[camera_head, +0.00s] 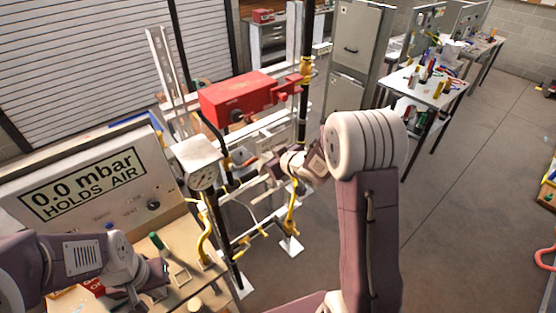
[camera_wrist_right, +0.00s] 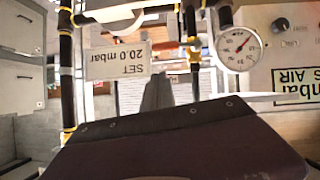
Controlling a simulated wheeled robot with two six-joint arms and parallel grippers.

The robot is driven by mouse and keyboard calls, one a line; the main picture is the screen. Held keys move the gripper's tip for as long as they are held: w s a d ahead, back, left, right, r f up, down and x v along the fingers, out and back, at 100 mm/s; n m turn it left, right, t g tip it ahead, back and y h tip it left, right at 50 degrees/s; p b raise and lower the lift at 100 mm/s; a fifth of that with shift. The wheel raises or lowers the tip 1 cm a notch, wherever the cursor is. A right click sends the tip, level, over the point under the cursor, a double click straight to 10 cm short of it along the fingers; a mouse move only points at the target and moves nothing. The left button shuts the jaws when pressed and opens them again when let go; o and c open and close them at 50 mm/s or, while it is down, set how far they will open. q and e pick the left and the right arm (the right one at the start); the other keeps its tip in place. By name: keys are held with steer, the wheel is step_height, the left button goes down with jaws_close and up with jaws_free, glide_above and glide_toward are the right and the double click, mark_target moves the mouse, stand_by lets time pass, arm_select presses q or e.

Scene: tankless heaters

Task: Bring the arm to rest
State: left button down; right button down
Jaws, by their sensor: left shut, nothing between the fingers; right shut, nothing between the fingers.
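My right arm rises in the front middle of the head view and bends towards the pipe rig. My right gripper (camera_head: 262,166) is shut and empty, in front of the rig, below the red box. In the right wrist view its shut dark fingers (camera_wrist_right: 158,90) point towards the rig; I cannot tell how far off the pipes are. My left arm comes in low from the left. My left gripper (camera_head: 158,281) is shut and empty, low over the bench beside a green-handled tool (camera_head: 168,250). Its fingertips are hard to make out.
A red box (camera_head: 240,97) hangs on the pipe rig. A dial gauge (camera_head: 203,178), also in the right wrist view (camera_wrist_right: 239,48), stands beside a display panel (camera_head: 85,180) reading 0.0 mbar. The right wrist view shows an upside-down "SET 20.0 mbar" sign (camera_wrist_right: 118,62). Floor (camera_head: 460,200) at right is clear.

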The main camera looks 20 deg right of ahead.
steer(key=s+a+f+m+g+h+b, duration=0.2)
steer(key=s+a+f+b, duration=0.1)
steer(key=s+f+b, duration=0.65)
steer(key=s+f+m+g+b, duration=0.1)
steer(key=s+f+g, duration=0.3)
steer(key=s, duration=0.4)
steer(key=s+d+f+m+g+h+b, duration=0.1)
steer(key=s+f+g, duration=0.3)
steer(key=s, duration=0.5)
step_height(320, 180, down, 2)
steer(key=shift+s+d+f+m+g+b, duration=0.15)
steer(key=shift+s+m+g+b, duration=0.15)
steer(key=shift+m+b, duration=0.15)
steer(key=shift+d, duration=0.1)
